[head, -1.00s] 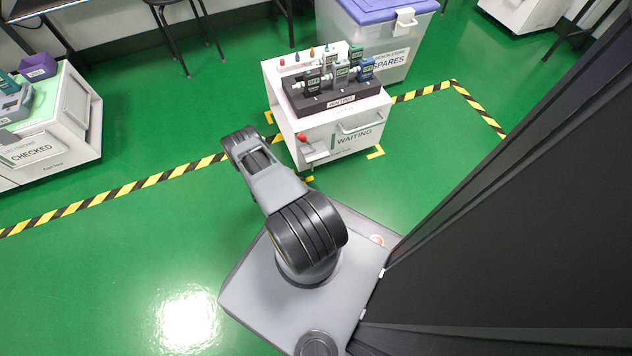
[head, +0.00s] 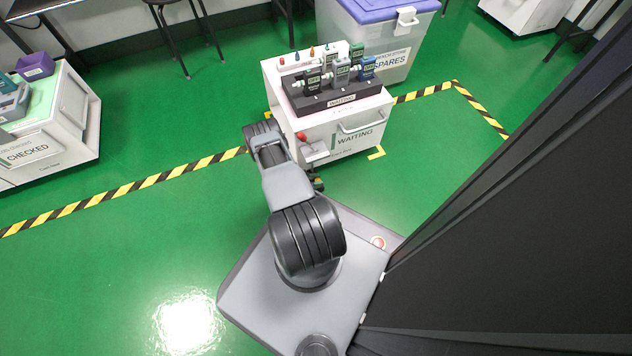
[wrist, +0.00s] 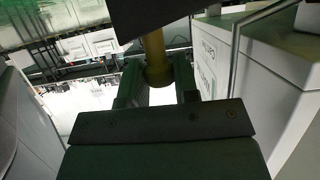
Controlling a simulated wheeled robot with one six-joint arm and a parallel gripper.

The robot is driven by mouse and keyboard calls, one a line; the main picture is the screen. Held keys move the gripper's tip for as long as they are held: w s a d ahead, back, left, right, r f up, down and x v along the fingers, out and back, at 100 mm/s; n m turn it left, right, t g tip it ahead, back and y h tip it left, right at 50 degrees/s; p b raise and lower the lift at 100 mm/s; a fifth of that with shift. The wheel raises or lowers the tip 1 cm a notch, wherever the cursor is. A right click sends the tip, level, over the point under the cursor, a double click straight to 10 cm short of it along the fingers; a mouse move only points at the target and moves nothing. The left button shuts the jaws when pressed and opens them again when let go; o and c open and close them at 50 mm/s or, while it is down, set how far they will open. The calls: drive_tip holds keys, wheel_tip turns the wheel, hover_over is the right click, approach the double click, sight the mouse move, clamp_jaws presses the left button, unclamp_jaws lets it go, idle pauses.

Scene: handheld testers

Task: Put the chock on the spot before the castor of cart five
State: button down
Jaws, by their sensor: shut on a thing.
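My gripper (wrist: 157,80) is shut on a yellow-brown post (wrist: 155,60) in the wrist view. A dark block (wrist: 160,14) joins the post at the top of that view; together they look like the chock. In the head view my arm hides most of the gripper, and its end shows beside the near left corner of the white cart marked WAITING (head: 364,116). I cannot read a number five on this cart. Its castors and the spot before them are hidden.
Black-and-yellow tape (head: 130,187) crosses the green floor. A yellow corner mark (head: 377,153) lies by the cart's near right corner. The SPARES bin (head: 345,40) stands behind, the CHECKED cart (head: 60,140) at the left. The front left floor is clear.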

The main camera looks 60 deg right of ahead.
drive_tip(key=shift+f, duration=0.1)
drive_tip(key=c, duration=0.9)
unclamp_jaws()
drive_tip(key=shift+o, duration=0.2)
